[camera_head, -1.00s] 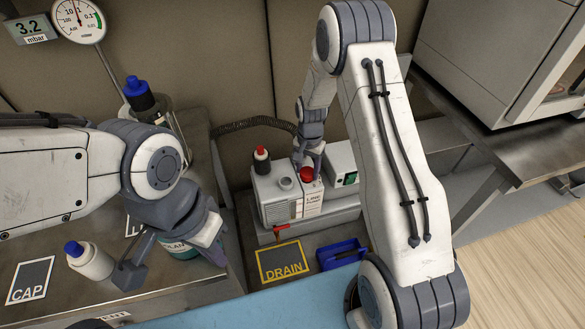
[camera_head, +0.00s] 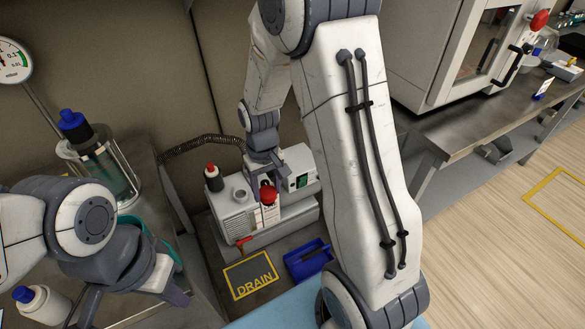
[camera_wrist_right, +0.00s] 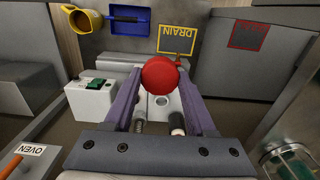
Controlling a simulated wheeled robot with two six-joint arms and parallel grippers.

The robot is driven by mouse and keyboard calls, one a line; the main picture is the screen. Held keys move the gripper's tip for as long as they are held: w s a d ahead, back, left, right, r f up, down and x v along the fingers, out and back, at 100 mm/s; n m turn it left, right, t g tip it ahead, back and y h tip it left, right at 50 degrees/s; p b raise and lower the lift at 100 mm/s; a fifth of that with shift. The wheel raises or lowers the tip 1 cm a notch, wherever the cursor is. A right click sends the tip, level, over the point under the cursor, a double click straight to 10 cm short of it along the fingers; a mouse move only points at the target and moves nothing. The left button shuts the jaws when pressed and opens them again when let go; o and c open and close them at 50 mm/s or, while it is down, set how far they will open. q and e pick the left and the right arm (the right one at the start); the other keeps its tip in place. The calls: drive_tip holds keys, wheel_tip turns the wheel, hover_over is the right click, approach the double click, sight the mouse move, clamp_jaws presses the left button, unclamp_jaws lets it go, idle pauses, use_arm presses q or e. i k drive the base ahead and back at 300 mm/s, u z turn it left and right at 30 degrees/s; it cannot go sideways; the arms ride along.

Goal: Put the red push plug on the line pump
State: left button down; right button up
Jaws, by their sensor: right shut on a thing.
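The red push plug (camera_head: 268,194) is held between the fingertips of my right gripper (camera_head: 267,187). In the right wrist view, the round red plug (camera_wrist_right: 160,73) sits between the two fingers and hides what is directly behind it. The line pump (camera_head: 236,216) is a light grey box on the low shelf. The plug appears over or in front of its labelled end; I cannot tell whether they touch. A round grey port (camera_head: 240,194) shows on the pump top, left of the plug. My left gripper (camera_head: 130,298) has its fingers apart at the left bench, near a teal-topped container.
A blue tray (camera_head: 307,260) and the yellow-framed DRAIN sign (camera_head: 249,276) lie in front. A white blue-capped bottle (camera_head: 42,304) stands near my left gripper. A cabinet (camera_head: 440,60) stands at right.

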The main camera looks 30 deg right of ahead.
sight(296, 158)
drive_tip(key=k, duration=0.85)
drive_tip(key=u, duration=3)
drive_tip(key=k, duration=1.6)
drive_tip(key=z, duration=2.5)
drive_tip(key=i, duration=1)
